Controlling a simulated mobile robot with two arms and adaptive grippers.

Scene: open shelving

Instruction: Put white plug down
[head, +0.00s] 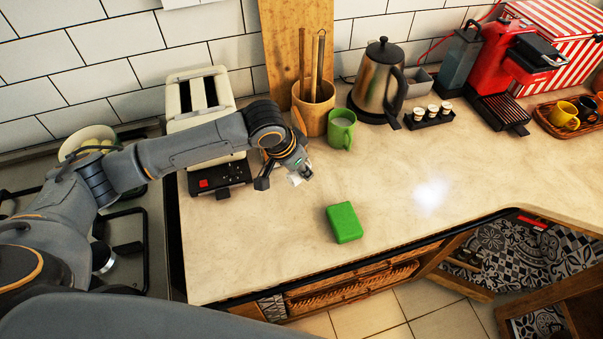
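My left gripper (285,179) reaches in from the left, low over the counter in front of the toaster, with its fingers pointing down. Its fingertips look spread apart. A small white piece, apparently the white plug (295,179), shows between them, closer to the right fingertip. It is too small to tell whether the fingers grip it or whether it rests on the counter (400,210). My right gripper is not in view.
A cream toaster (205,97) stands behind the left arm. A green mug (342,130), a utensil pot (314,108) and a kettle (380,80) stand behind the gripper. A green block (344,222) lies in front to the right. The counter's middle right is clear.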

